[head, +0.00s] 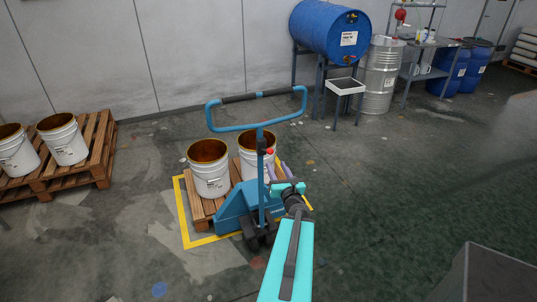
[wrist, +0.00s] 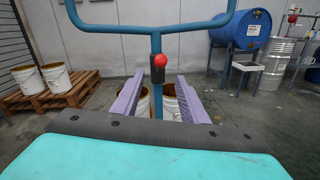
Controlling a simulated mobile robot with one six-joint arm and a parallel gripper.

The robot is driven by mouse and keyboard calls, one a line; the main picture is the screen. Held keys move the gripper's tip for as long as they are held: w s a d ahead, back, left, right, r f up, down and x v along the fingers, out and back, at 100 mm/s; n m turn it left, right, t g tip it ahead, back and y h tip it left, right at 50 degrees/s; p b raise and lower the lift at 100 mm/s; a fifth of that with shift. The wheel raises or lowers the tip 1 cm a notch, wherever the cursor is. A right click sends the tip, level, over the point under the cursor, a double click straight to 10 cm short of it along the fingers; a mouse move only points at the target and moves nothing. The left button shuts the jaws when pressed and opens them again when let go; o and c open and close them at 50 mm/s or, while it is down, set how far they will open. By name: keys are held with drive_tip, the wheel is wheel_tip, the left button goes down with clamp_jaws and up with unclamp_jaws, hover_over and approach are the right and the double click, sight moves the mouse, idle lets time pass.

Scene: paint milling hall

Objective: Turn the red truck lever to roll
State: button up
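The red truck lever (head: 269,151) is a small red knob on the upright shaft of a blue pallet truck (head: 240,208). In the wrist view the red knob (wrist: 159,61) sits on a dark block on the shaft, ahead of and slightly above my fingers. My gripper (head: 279,172) is close below the knob in the head view. In the wrist view my gripper's two purple fingers (wrist: 158,88) are spread wide apart with nothing between them but the view of the shaft. The knob's exact distance from the fingertips is hard to tell.
The truck's looped handle (head: 257,95) rises above the knob. Two white buckets (head: 209,172) stand on a pallet within a yellow floor outline (head: 186,225). Another bucket pallet (head: 88,165) is at left. A blue drum (head: 330,30) on a stand is behind.

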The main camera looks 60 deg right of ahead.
sight(268, 151)
drive_tip(key=b+x, duration=0.1)
drive_tip(key=b, duration=0.1)
drive_tip(key=shift+w+d+f+b, duration=0.15)
drive_tip(key=shift+w+d+b, duration=0.1)
drive_tip(key=shift+b, duration=0.1)
drive_tip(key=shift+w+d+b, duration=0.2)
drive_tip(key=shift+w+b, duration=0.1)
drive_tip(key=shift+b, duration=0.8)
drive_tip(key=b+x, duration=0.1)
drive_tip(key=b, duration=0.4)
drive_tip(key=shift+w+d, duration=0.2)
drive_tip(key=shift+d, duration=0.05)
drive_tip(key=w+d+b, duration=0.1)
drive_tip(key=b, duration=0.3)
drive_tip(key=shift+w+f+b, duration=0.1)
drive_tip(key=shift+b, duration=0.25)
drive_tip(key=b, duration=0.4)
drive_tip(key=shift+w+d, duration=0.4)
drive_tip(key=shift+r+p+x, duration=0.15)
drive_tip(key=shift+p+x, duration=0.05)
drive_tip(key=shift+x, duration=1.15)
drive_tip(key=shift+r+p+x, duration=0.1)
drive_tip(key=shift+p+x, duration=0.05)
drive_tip(key=shift+x, duration=1.2)
